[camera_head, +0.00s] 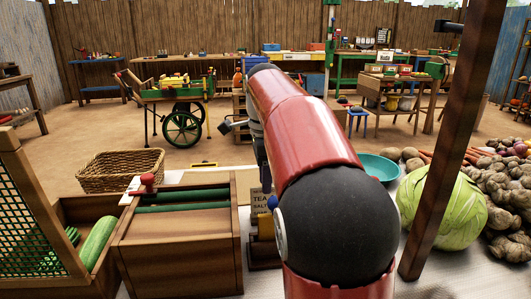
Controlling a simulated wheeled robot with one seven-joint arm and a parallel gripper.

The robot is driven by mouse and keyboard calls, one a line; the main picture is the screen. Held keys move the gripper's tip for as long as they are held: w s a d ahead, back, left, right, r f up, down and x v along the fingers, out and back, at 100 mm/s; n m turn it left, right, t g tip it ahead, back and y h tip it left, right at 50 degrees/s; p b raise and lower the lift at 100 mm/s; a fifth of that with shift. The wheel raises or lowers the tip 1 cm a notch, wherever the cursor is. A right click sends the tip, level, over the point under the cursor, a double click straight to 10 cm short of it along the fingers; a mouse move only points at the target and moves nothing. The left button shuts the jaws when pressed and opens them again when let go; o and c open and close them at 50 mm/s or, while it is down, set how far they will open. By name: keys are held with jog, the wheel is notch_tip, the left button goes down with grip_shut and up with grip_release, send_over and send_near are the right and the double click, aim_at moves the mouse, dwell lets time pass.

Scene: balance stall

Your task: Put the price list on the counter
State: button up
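A small sign with dark lettering, apparently the price list (259,208), stands just left of my red arm. I can read "TEA" and part of another word; its right side is hidden behind my arm. The pale counter (262,286) shows at the bottom, between the wooden box and my arm.
A wooden box (180,253) and a green-mesh crate (35,215) stand left. A wicker basket (120,171) is behind them. A teal bowl (378,166), cabbage (441,208) and root vegetables (508,205) are right, with a dark post (452,140) in front. Open floor lies beyond.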

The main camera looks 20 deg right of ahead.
aim_at(265, 201)
jog(key=shift+o, duration=0.4)
notch_tip(265, 201, up, 6)
jog(key=shift+r, duration=0.15)
jog(key=f+y, duration=0.1)
jog(key=d+f, duration=0.1)
jog(key=f, duration=0.1)
jog(key=d+f+y, duration=0.1)
jog(key=shift+s+f+t+y, duration=0.1)
jog(key=shift+f+t+y, duration=0.2)
jog(key=shift+f, duration=0.1)
jog(key=x, duration=0.4)
jog(key=b+x, duration=0.1)
jog(key=x, duration=0.3)
jog(key=shift+a+f, duration=0.25)
jog(key=shift+c, duration=0.3)
grip_shut()
